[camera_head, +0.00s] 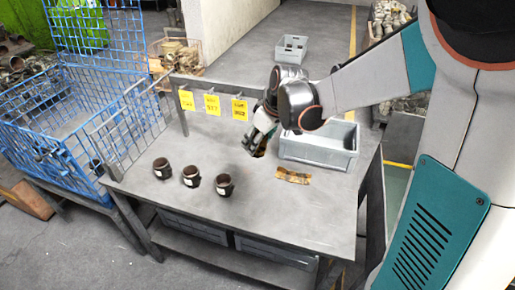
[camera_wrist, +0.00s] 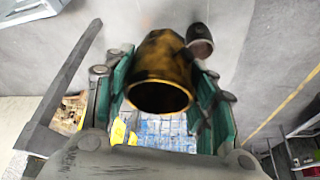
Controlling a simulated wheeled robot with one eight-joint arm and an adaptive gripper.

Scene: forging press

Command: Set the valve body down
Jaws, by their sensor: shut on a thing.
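The valve body (camera_wrist: 162,72) is a dark, brassy, hollow piece with a round open end facing the wrist camera. My gripper (camera_wrist: 160,95) has its green fingers on both sides of it and is shut on it. In the head view my gripper (camera_head: 260,142) is low over the back middle of the grey table (camera_head: 270,215), just left of the grey bin. The valve body is mostly hidden there by the fingers. I cannot tell whether it touches the table.
Three dark round parts (camera_head: 190,176) stand in a row at the front left. A grey bin (camera_head: 320,152) stands at the back right, with a flat yellow-brown patch (camera_head: 293,175) before it. The front right is clear.

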